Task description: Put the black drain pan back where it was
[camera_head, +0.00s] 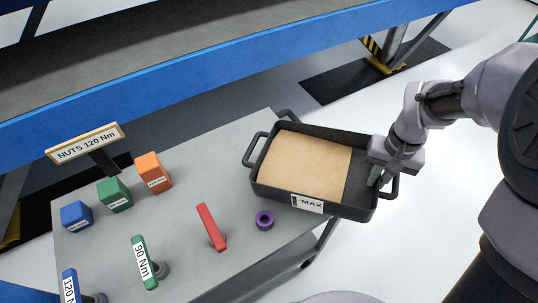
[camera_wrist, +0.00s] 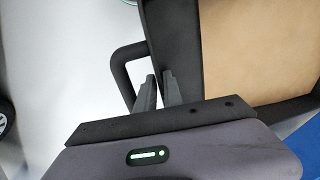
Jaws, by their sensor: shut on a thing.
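The black drain pan (camera_head: 367,208) is at the right end of the grey cart and extends past its edge. It has a loop handle at each end, a flat tan surface inside and a white label ending in "MAX" on its front wall. My gripper (camera_head: 384,181) is shut on the pan's right end, beside the handle there. In the wrist view my gripper's fingers (camera_wrist: 158,90) are close together at the pan's wall (camera_wrist: 172,45), with the handle to the left. I cannot tell whether the pan rests on the cart or hangs just above it.
A blue lift beam (camera_head: 220,68) runs behind.

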